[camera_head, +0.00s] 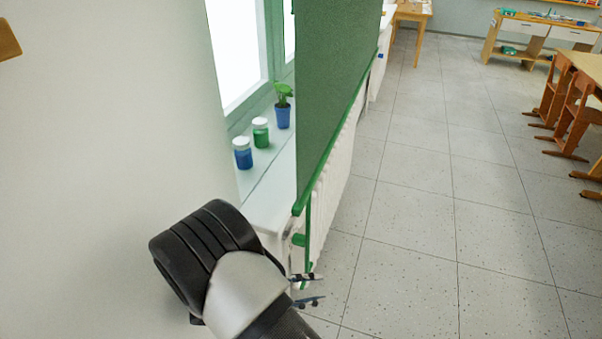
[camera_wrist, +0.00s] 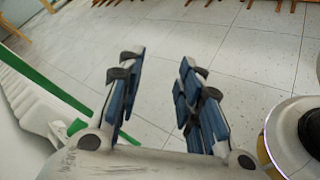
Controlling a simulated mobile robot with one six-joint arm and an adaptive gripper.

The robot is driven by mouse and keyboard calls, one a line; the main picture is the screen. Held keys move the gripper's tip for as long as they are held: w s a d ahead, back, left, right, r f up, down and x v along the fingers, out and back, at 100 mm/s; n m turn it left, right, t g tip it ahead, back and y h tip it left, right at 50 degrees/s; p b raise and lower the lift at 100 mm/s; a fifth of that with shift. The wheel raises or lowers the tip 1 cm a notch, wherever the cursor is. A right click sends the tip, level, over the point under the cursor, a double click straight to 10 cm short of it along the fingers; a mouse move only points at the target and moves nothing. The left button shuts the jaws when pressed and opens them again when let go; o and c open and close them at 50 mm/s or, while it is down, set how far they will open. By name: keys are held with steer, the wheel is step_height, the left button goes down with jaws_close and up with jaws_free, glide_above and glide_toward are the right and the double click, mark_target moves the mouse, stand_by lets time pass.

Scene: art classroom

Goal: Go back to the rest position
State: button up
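My gripper (camera_head: 306,288) is at the bottom centre of the head view, partly hidden behind my arm. It is low in front of the near end of the white radiator and the green rail. In the wrist view my gripper (camera_wrist: 163,62) has its two blue-and-black fingers apart. Nothing is between them, and the grey floor shows through the gap.
A blue jar (camera_head: 242,154), a green jar (camera_head: 261,133) and a potted plant (camera_head: 283,112) stand on the windowsill (camera_head: 272,180). A green board (camera_head: 333,80) hangs beside it above the radiator (camera_head: 335,180). Chairs (camera_head: 567,118) stand right; the floor (camera_head: 430,200) between is clear.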

steer(key=s+d+r+m+g+y, duration=0.2)
steer(key=d+r+m+g, duration=0.25)
steer(key=r, duration=0.55)
steer(key=s+d+r+m+t+y, duration=0.2)
steer(key=s+d+r+m+y, duration=0.1)
steer(key=s+r+m+y, duration=0.2)
steer(key=s+d+r+m+t+y, duration=0.2)
steer(key=s+d+r+m+y, duration=0.2)
steer(key=s+r, duration=0.6)
step_height(320, 180, up, 2)
steer(key=shift+d+r+m+y, duration=0.2)
steer(key=shift+d+m+y, duration=0.05)
steer(key=shift+m+y, duration=0.85)
steer(key=shift+s, duration=0.1)
